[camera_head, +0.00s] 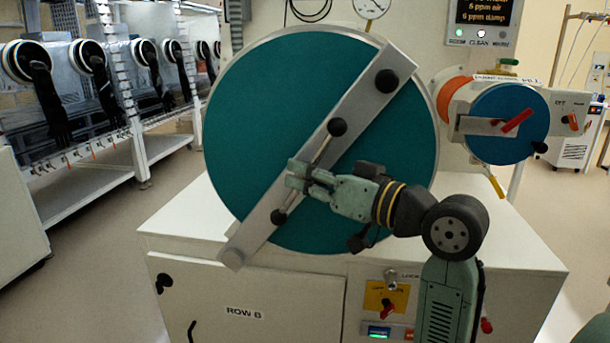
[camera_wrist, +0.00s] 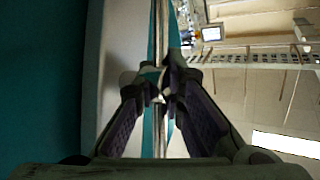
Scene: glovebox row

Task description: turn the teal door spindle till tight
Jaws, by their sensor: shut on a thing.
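The large round teal door (camera_head: 270,130) stands closed-looking on the front of the white chamber, crossed by a slanted grey metal bar (camera_head: 362,105). At the bar's middle is the door spindle's thin metal cross-rod (camera_head: 323,149), with a black knob at its upper end (camera_head: 337,127) and another at its lower end (camera_head: 278,217). My gripper (camera_head: 299,175) reaches in from the lower right and is shut on the rod near its middle. In the wrist view, the rod (camera_wrist: 160,30) runs upright between my fingertips (camera_wrist: 157,86). The fingers hide the spindle's hub.
A smaller blue round door (camera_head: 500,140) with a red handle (camera_head: 517,121) is at the right. The white cabinet (camera_head: 240,300) below has a lock panel (camera_head: 386,297). A gauge (camera_head: 371,7) sits above. Gloveboxes with black gloves (camera_head: 105,85) line the left; floor is open there.

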